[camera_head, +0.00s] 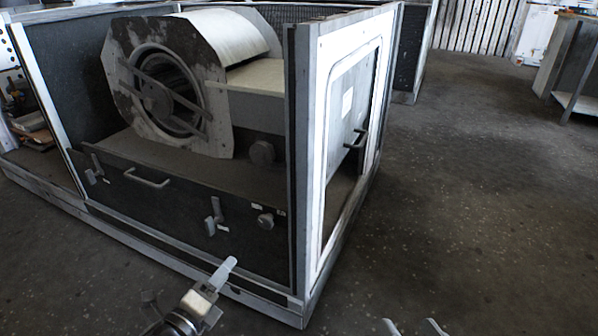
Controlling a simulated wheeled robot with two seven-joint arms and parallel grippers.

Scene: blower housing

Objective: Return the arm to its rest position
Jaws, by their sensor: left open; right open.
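The blower housing (250,90) is a large metal cabinet with a round blower drum (165,95) inside its open front. My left gripper (222,274) is in front of the cabinet's lower front edge, at the bottom of the view. It is open, and nothing shows in it; it is seen at an angle, so its finger gap is hard to make out. My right gripper (412,327) shows only its two fingertips at the bottom edge, spread apart and empty over the floor. The rest of the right arm is out of view.
The cabinet's lower front panel has a bar handle (147,178) and latches (214,216). Its right side has a framed door (348,105) with a dark handle (357,138). The floor (480,220) to the right is clear. A workbench (573,65) stands at the far right.

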